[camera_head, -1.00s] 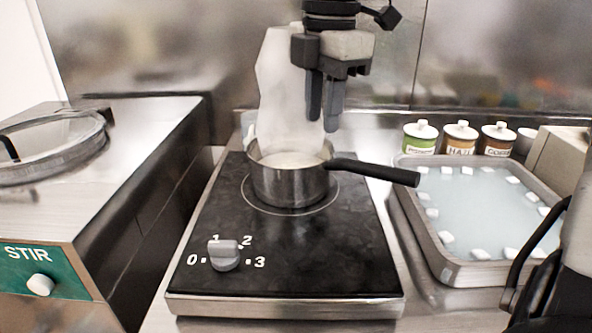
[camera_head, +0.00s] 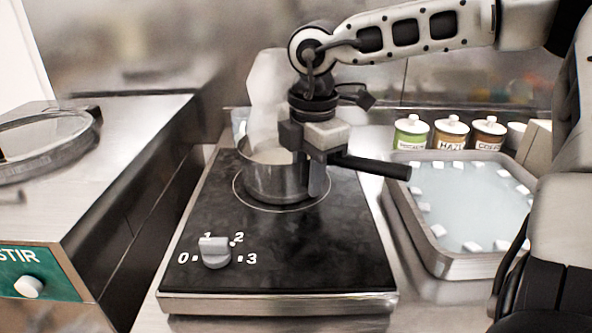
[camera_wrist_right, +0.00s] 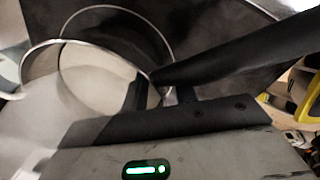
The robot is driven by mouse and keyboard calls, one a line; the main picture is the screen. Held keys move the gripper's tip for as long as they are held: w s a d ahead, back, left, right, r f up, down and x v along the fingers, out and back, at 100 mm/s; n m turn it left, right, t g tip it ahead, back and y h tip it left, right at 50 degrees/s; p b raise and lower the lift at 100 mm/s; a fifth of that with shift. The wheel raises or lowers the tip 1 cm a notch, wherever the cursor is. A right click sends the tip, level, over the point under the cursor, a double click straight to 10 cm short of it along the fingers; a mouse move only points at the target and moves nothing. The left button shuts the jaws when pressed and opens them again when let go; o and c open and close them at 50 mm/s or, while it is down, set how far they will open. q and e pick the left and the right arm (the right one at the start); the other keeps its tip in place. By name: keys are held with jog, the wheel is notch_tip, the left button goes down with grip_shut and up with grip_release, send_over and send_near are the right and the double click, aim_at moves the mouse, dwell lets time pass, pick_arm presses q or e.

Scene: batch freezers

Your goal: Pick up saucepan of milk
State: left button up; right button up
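The saucepan (camera_head: 270,183) is steel with a long black handle (camera_head: 375,166) pointing right. It stands on the ring of the black hob (camera_head: 310,260), with pale milk (camera_head: 272,155) inside and white steam above. My right gripper (camera_head: 316,178) points down at the pan's right side, where the handle joins. In the right wrist view, its two dark fingertips (camera_wrist_right: 163,95) are apart near the handle's root, beside the pan's rim (camera_wrist_right: 45,45). The gripper body hides part of the joint, so contact is unclear. My left gripper is not in view.
A tray of pale liquid with white cubes (camera_head: 450,262) stands right of the hob. Several lidded jars (camera_head: 450,133) stand behind it. The hob's knob (camera_head: 215,252) is in front of the pan. A steel machine with a green STIR panel (camera_head: 60,285) is at left.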

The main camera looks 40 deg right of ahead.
grip_shut()
jog(key=shift+r, duration=0.15)
dwell(1.2)
